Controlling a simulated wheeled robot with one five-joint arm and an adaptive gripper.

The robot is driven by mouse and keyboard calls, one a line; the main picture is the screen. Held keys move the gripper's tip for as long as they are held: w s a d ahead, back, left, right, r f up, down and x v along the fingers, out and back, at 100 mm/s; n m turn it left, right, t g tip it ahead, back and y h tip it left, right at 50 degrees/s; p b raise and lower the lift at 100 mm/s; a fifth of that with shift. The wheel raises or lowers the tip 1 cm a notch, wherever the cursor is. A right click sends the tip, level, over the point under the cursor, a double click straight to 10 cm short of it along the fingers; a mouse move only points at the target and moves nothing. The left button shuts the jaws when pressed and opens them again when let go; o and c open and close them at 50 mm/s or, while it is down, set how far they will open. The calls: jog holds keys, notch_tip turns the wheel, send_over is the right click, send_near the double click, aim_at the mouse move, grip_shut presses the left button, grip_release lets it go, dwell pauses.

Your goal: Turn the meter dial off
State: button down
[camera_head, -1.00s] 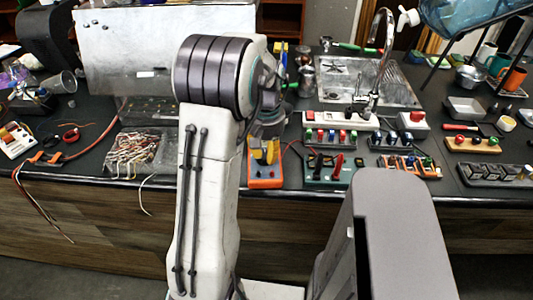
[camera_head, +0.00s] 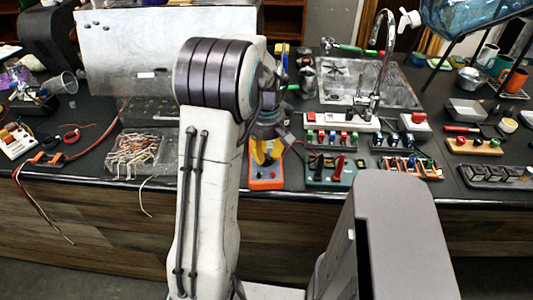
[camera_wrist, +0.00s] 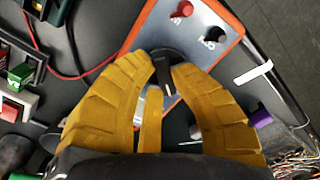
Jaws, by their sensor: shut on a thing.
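The meter is an orange-edged box with a pale grey face; in the head view its lower end (camera_head: 267,184) shows below my gripper. In the wrist view its face (camera_wrist: 196,52) carries a red jack (camera_wrist: 182,9), a black jack (camera_wrist: 214,36) and the black dial (camera_wrist: 168,73). My gripper (camera_wrist: 164,66) has yellow fingers and is shut on the dial, with the fingertips on either side of its knob. In the head view my gripper (camera_head: 265,152) is over the meter, and the dial is hidden there. The dial's printed markings cannot be read.
A green terminal box (camera_head: 330,172) stands close to the right of the meter. A bag of wires (camera_head: 137,152) lies to the left. Red leads run nearby, and several switch blocks and a sink (camera_head: 345,80) are farther right.

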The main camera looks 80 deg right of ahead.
jog(key=shift+n, duration=1.1)
jog(key=shift+f, duration=0.1)
jog(key=c, duration=1.1)
grip_release()
jog(key=shift+o, duration=0.2)
notch_tip(320, 180, up, 12)
